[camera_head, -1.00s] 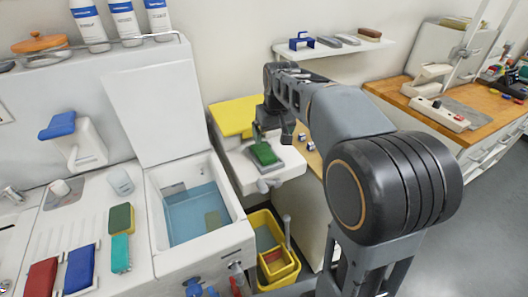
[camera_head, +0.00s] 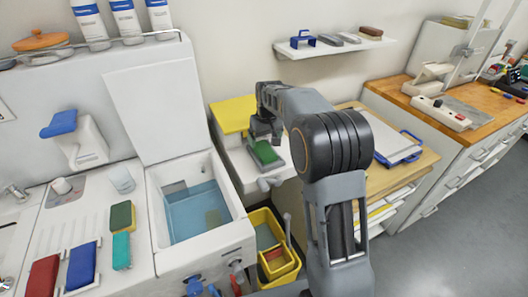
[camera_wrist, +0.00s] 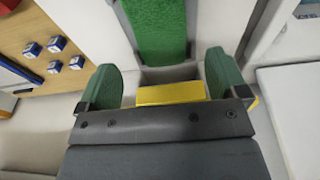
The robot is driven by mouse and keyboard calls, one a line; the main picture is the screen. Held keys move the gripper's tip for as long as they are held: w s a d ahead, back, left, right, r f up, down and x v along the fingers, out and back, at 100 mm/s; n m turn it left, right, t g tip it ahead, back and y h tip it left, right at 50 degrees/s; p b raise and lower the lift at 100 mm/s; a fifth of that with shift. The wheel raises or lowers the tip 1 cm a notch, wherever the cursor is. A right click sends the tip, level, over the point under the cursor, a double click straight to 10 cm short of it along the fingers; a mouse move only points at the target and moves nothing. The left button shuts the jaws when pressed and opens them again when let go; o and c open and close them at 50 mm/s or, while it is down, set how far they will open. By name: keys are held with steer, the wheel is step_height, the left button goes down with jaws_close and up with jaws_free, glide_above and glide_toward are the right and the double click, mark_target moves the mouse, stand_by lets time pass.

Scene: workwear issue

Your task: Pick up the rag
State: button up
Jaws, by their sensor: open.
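A green, flat, textured piece (camera_head: 265,153), which looks like the rag, lies on a grey plate on a white unit just right of the water basin. It also shows in the wrist view (camera_wrist: 158,28), at the top centre and cut off by the frame edge. My gripper (camera_head: 262,137) is just above and behind it in the head view. In the wrist view my gripper (camera_wrist: 172,82) is open, with its two green-padded fingers well apart and nothing held. The green piece lies beyond the fingertips. I cannot tell the height gap.
A yellow flat thing (camera_head: 230,115) lies behind on the white unit; yellow shows between my fingers (camera_wrist: 172,94). The water basin (camera_head: 197,208) is to the left. A yellow bucket (camera_head: 262,222) stands below. Several small blue-white cubes (camera_wrist: 57,44) sit on a wooden surface.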

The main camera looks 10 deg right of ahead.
mark_target(264, 149)
steer(key=shift+w+a+f+p, duration=0.15)
steer(key=shift+f+p, duration=0.2)
steer(key=shift+f, duration=2.25)
steer(key=c, duration=1.1)
